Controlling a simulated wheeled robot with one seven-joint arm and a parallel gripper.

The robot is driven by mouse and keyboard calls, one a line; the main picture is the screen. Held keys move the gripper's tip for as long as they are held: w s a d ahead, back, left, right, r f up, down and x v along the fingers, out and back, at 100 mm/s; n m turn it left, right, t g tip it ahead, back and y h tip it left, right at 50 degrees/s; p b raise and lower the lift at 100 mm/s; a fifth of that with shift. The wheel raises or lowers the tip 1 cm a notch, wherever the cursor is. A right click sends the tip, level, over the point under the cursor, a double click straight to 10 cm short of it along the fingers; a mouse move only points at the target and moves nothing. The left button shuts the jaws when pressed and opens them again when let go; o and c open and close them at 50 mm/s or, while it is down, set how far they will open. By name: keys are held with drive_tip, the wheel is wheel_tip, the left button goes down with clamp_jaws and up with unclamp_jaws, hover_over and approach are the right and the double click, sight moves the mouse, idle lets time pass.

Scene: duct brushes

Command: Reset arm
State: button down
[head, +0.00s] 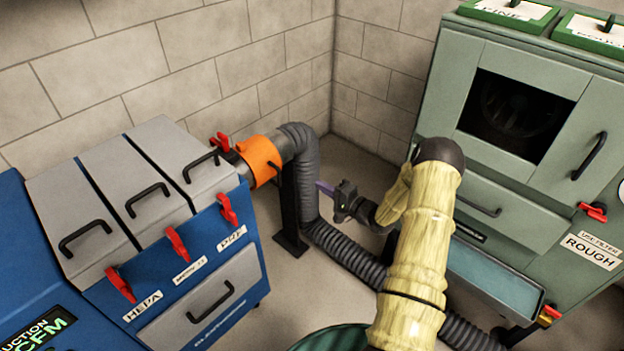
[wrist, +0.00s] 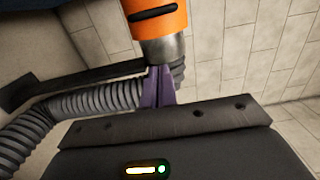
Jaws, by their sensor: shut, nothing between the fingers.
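My gripper (head: 326,188) is at the end of my yellow-sleeved arm (head: 418,240), near the middle of the head view. Its purple fingers are together and empty. They also show in the wrist view (wrist: 158,86), pointing toward the duct. In the head view the fingers lie close to the grey flexible hose (head: 303,170), just right of it; I cannot tell whether they touch. The orange collar (head: 261,160) joins the hose to the blue unit, and it shows at the top of the wrist view (wrist: 156,18).
The blue filter unit (head: 190,292) with red latches stands at the left. The green cabinet (head: 508,215) with a dark opening stands at the right, a blue-grey tray (head: 492,277) low on its front. The hose runs along the floor beneath my arm. A dark post (head: 290,205) stands beside the hose.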

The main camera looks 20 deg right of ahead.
drive_tip(key=shift+s+d, duration=0.15)
drive_tip(key=shift+s, duration=0.2)
drive_tip(key=shift+w, duration=0.1)
